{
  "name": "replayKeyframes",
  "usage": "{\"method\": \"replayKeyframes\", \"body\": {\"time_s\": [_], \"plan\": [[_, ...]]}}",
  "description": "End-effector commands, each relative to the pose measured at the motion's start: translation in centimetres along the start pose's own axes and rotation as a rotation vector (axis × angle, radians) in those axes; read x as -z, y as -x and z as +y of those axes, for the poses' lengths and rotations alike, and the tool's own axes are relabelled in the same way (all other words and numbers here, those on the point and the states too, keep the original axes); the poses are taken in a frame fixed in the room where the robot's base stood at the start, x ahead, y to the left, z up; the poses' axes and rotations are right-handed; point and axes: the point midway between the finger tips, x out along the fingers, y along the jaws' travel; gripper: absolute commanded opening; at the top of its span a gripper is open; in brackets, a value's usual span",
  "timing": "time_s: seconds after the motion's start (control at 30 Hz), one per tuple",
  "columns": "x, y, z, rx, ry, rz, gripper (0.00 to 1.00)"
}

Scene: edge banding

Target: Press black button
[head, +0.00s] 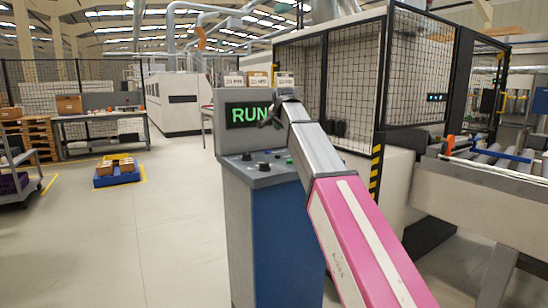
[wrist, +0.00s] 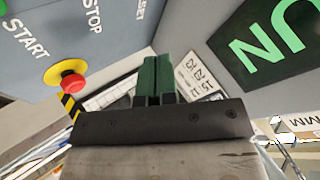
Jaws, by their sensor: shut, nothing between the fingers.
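The grey control console (head: 232,150) stands in front of me with a sloped button panel. Small dark controls show on it, one a black button (head: 264,167) near the front edge. My gripper (head: 267,117) is beside the right part of the green RUN screen (head: 243,114), above the panel. In the wrist view its dark green fingers (wrist: 154,80) are together with nothing between them. They appear apart from the black button.
A red emergency stop (wrist: 72,83) on a yellow base and part of a green button (wrist: 3,8) show in the wrist view. A fenced machine (head: 345,80) and a roller conveyor (head: 495,165) stand at the right. Floor at left is largely clear.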

Motion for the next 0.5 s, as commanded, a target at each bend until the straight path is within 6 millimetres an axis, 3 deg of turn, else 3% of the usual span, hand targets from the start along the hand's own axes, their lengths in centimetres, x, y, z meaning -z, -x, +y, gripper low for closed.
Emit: {"method": "replayKeyframes", "body": {"time_s": [0.5], "plan": [[-1.0,-1.2,1.0,-0.002,0.001,-0.001,0.0]]}}
